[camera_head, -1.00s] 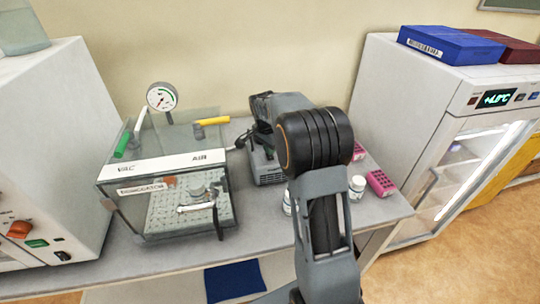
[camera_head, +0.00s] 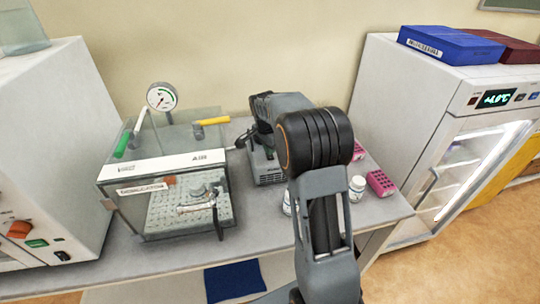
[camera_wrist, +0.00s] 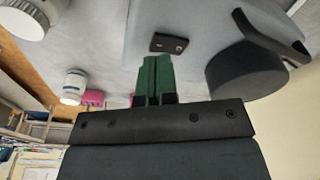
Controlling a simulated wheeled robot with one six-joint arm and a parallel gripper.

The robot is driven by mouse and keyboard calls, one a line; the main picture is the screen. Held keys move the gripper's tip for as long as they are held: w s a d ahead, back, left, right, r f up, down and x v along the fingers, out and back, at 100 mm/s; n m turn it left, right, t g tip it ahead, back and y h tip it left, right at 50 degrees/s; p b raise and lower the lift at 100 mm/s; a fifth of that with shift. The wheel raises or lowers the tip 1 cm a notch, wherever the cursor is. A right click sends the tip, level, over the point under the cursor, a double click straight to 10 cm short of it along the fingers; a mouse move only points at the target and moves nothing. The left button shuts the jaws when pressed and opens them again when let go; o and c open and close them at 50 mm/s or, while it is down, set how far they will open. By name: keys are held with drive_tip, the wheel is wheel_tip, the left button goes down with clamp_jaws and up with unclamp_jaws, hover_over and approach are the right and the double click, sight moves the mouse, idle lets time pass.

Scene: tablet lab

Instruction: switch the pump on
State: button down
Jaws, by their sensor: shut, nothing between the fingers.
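The pump (camera_head: 264,168) is a grey vented body on the bench behind my arm, and my arm hides part of it. In the wrist view a grey-blue surface, apparently the pump's housing (camera_wrist: 208,40), carries a small dark switch (camera_wrist: 170,43) with a light mark. My gripper (camera_wrist: 156,62) shows there with its green fingers shut together and empty. Its tips lie just below the switch in the picture; I cannot tell whether they touch it. The switch is not discernible in the head view, and its on or off position cannot be told.
Left of the pump stands a glass desiccator (camera_head: 170,195) with a gauge (camera_head: 161,97), a green valve handle (camera_head: 122,144) and a yellow one (camera_head: 213,121).

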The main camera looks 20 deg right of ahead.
sight(270, 157)
drive_tip(key=shift+f+b, duration=0.9)
drive_tip(key=shift+f, duration=0.3)
idle(0.6)
drive_tip(key=shift+r, duration=0.15)
drive_tip(key=shift+r+p, duration=2.55)
drive_tip(key=shift+r, duration=0.9)
